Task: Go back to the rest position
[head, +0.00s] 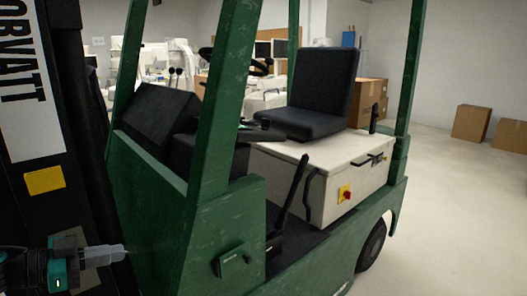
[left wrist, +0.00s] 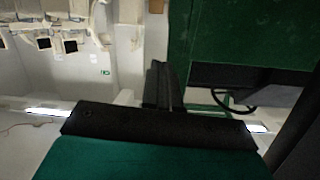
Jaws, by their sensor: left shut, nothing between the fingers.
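My left gripper (head: 122,252) shows at the lower left of the head view, its pale fingers shut and empty. It points right, in front of the dark mast side and near the green body of a forklift (head: 150,205). I cannot tell whether the fingertips touch the forklift. In the left wrist view the forklift's green panel (left wrist: 240,35) appears at the upper right, with the picture turned over. My right gripper is in neither view.
The forklift has a black seat (head: 315,95), a white box (head: 320,175) with a red knob, and green posts. Cardboard boxes (head: 471,122) stand at the back right. Open pale floor (head: 450,220) lies right of the forklift. White equipment stands behind.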

